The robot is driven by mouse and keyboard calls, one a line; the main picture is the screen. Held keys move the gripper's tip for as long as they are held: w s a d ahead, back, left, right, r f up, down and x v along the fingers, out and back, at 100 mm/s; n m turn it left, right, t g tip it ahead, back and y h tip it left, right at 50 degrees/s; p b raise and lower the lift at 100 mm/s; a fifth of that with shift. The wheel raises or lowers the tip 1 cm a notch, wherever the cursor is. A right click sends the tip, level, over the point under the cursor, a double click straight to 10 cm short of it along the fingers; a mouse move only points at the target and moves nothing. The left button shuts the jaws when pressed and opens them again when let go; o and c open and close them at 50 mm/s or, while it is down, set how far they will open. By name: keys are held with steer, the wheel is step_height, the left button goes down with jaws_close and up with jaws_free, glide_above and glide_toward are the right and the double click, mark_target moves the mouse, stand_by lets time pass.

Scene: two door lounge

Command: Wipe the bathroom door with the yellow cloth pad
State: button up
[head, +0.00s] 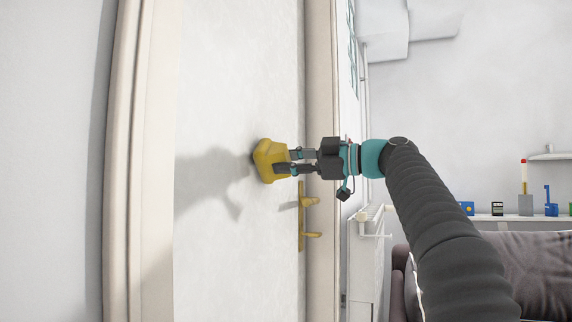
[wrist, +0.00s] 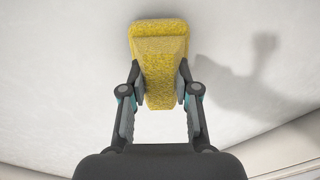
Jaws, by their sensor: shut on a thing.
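The bathroom door (head: 220,240) is a pale panel in a cream frame, and it looks shut. The yellow cloth pad (head: 265,160) is against or very close to the door, above the brass handle (head: 302,215); exact contact cannot be told. My gripper (head: 284,162) is shut on the pad's grip, its arm reaching in from the right. In the wrist view, the pad (wrist: 160,45) sits between the two fingers (wrist: 162,90), its wide face towards the pale door surface (wrist: 60,60).
A white radiator (head: 366,260) stands right of the door frame. A grey-brown sofa (head: 525,260) is at the lower right, with a shelf of small items (head: 525,205) behind it. The door surface left of the pad is clear.

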steer(key=shift+b+v, duration=0.35)
steer(key=shift+v, duration=2.3)
steer(key=shift+w+d, duration=0.15)
steer(key=shift+v, duration=1.45)
